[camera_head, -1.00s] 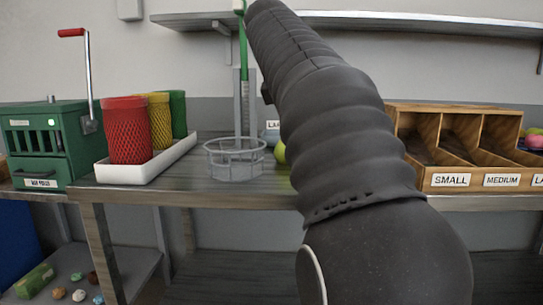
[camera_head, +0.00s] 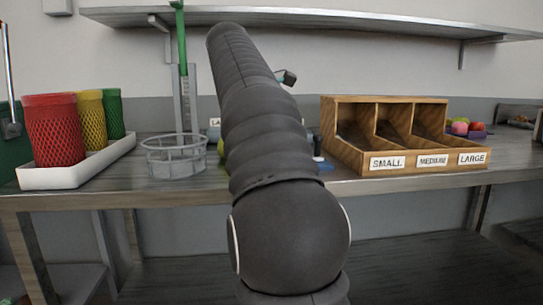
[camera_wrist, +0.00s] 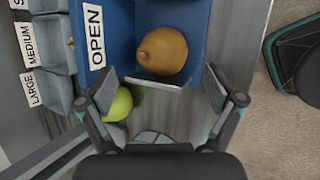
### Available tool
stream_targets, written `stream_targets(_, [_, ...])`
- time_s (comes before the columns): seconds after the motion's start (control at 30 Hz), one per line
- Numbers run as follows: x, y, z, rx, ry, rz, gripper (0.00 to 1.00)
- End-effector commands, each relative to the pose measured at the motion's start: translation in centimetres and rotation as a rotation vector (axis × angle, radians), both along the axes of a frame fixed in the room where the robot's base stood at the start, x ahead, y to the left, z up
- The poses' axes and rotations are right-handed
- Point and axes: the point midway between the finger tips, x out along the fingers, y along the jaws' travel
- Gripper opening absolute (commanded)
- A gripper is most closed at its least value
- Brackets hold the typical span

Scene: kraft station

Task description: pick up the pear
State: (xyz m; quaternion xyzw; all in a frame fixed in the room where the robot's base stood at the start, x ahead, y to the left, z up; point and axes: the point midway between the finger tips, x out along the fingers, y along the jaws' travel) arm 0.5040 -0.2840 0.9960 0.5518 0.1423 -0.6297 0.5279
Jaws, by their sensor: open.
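The pear (camera_wrist: 163,51), a brown rounded fruit with a small nub, lies on a blue holder (camera_wrist: 118,36) labelled OPEN in the wrist view. My gripper (camera_wrist: 160,88) is open, its two fingers apart just below the pear in that picture, with nothing between the tips. A yellow-green fruit (camera_wrist: 119,104) is beside the left finger, partly covered by it. It also shows in the head view (camera_head: 221,147), mostly behind my arm. In the head view my arm hides the pear and most of the gripper.
A wooden sorter (camera_head: 345,158) labelled SMALL, MEDIUM and LARGE stands right on the bench. A wire basket (camera_head: 174,158) and a white tray (camera_head: 62,177) with red, yellow and green mesh containers stand left. A shelf (camera_head: 400,26) runs above.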

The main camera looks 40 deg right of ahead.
Motion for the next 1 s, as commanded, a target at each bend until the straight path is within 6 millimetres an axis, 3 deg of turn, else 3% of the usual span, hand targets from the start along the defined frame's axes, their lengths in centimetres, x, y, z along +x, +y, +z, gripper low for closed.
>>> stream_targets(0.17, [0.0,-0.6,-0.9,-0.001,0.0,-0.001,0.92])
stream_targets(0.47, [0.2,-2.6,-4.3,0.001,0.0,-0.001,0.92])
stream_targets(0.73, [0.3,-2.8,-4.5,0.0,-0.001,0.001,0.92])
stream_targets(1.0, [0.3,-2.8,-4.5,0.001,0.0,0.0,0.24])
